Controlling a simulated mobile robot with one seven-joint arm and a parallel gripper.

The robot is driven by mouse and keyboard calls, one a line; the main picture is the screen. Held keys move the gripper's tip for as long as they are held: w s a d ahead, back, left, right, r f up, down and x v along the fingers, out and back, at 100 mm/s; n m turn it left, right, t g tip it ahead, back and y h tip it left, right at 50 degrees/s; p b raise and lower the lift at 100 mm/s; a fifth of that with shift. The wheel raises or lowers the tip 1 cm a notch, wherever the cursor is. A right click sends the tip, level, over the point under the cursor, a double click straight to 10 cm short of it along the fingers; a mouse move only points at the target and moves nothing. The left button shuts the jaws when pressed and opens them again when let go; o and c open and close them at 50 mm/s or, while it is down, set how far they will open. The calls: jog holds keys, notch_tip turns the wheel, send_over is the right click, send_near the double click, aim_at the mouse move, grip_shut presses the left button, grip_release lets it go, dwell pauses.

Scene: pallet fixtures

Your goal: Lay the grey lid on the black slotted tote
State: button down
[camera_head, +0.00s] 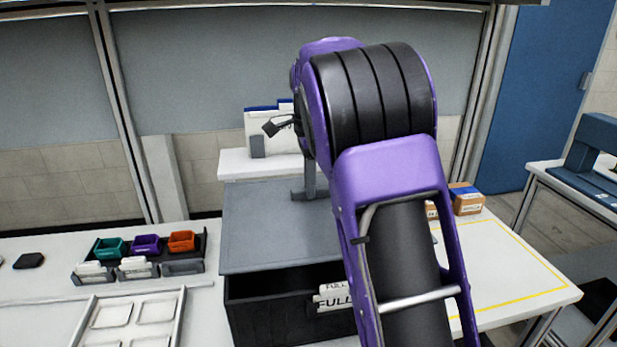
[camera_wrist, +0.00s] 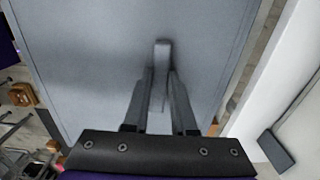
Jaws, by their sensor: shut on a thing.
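The grey lid (camera_head: 262,228) is a flat panel above the black tote (camera_head: 272,312) in the head view. It covers the tote's back part, and a dark opening shows along the tote's front. My gripper (camera_wrist: 160,80) is shut on the lid's upright handle in the wrist view, and the lid (camera_wrist: 90,45) fills most of that view. In the head view my arm hides the lid's right side and most of the gripper. I cannot tell whether the lid touches the tote's rim.
White labels reading "FULL" (camera_head: 336,297) are on the tote's front. A rack with teal, purple and orange bins (camera_head: 147,246) and a white compartment tray (camera_head: 127,318) stand left. Cardboard boxes (camera_head: 466,199) stand right, behind a yellow-outlined clear area (camera_head: 505,265).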

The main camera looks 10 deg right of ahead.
aim_at(309, 203)
jog(key=shift+f+b, duration=0.55)
jog(key=shift+f, duration=2.05)
jog(key=shift+p, duration=0.55)
jog(key=shift+f, duration=0.7)
jog(key=c, duration=0.6)
grip_release()
jog(key=shift+c, duration=0.2)
notch_tip(309, 203, up, 17)
jog(key=shift+r, duration=0.2)
